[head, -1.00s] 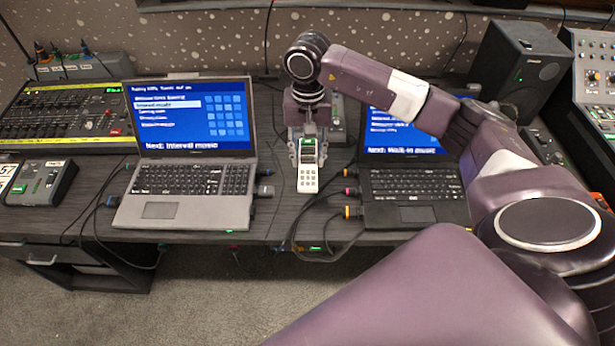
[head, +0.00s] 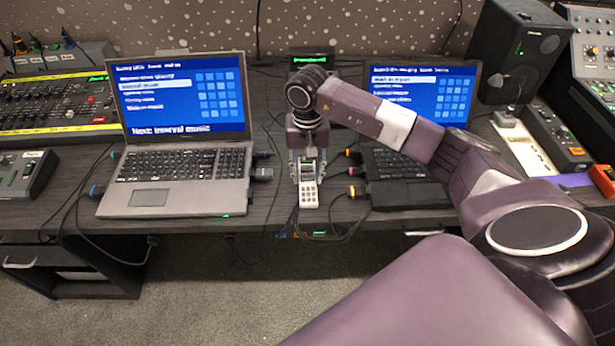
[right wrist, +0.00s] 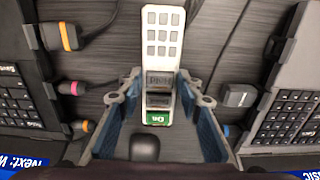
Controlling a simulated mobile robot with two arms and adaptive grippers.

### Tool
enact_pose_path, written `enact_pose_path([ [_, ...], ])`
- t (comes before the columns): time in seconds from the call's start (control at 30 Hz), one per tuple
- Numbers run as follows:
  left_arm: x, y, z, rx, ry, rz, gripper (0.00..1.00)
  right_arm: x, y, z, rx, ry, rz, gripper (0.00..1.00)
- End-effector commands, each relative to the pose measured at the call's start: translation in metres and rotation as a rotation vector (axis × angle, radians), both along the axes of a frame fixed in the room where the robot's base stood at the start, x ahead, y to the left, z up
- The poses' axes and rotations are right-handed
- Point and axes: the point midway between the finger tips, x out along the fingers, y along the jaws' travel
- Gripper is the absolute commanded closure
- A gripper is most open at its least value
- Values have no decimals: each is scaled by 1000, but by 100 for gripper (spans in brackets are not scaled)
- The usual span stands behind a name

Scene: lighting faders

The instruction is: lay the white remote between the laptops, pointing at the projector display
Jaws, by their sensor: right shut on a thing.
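The white remote (head: 309,194) is upright to the eye in the head view, its keypad end toward the table's front edge, in the gap between the two laptops. My right gripper (head: 308,170) points down and is shut on it; the right wrist view shows the remote (right wrist: 161,40) between the two fingers (right wrist: 160,97). Whether the remote touches the table is unclear. The silver laptop (head: 150,198) is on the left. The black laptop (head: 405,194) is on the right, partly behind my arm. A small dark box with a green-lit display (head: 312,58) stands behind my gripper. My left gripper is out of view.
Cables and plugs (head: 262,173) lie on both sides of the gap. A lighting desk (head: 60,105) and a small grey box (head: 27,175) stand left. A black speaker (head: 518,50) and more gear stand right. The table's front edge is close to the remote.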

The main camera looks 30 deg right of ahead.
Motion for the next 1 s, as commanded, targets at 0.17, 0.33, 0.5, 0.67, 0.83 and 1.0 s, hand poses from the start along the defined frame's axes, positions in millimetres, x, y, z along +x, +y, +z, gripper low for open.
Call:
enact_pose_path([
  [0.17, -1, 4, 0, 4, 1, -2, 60, 0, 0, 0, 0, 0, 0, 95],
  [0.33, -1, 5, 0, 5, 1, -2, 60, 0, 0, 0, 0, 1, 0, 55],
  [0.5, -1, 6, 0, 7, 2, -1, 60, 0, 0, 0, -1, 1, 0, 50],
  [0.67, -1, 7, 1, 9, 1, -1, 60, 0, 0, 1, 0, 0, 0, 50],
  [0.83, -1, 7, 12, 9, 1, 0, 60, 1, 0, 20, 0, -2, 0, 50],
  [1.0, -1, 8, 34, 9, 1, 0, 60, 1, 0, 58, -1, -3, 1, 50],
])
